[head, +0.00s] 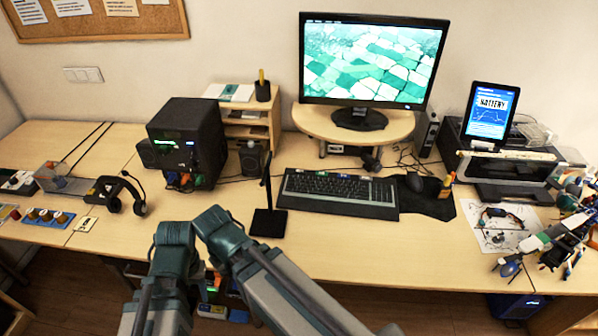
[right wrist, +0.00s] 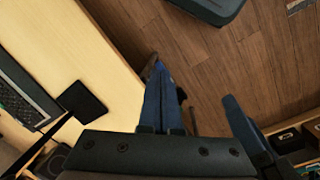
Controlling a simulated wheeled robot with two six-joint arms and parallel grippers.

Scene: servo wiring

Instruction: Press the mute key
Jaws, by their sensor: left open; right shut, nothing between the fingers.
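The black keyboard (head: 338,190) lies on the desk in front of the monitor, with small coloured marks along its far edge. The mute key is too small to tell apart. Part of the keyboard shows in the right wrist view (right wrist: 25,97). My left arm (head: 172,262) reaches up at the lower left of the keyboard; its fingers are hard to make out, and the gripper is open. My right gripper (right wrist: 162,75) is shut and empty, over the desk's front edge and floor, well apart from the keyboard. My right arm hides it in the head view.
A black stand (head: 268,222) stands just left of the keyboard. A mouse (head: 414,182) lies on a dark mat (head: 437,207) to its right. The monitor (head: 372,60) stands behind on a wooden riser. Desk in front of the keyboard is clear.

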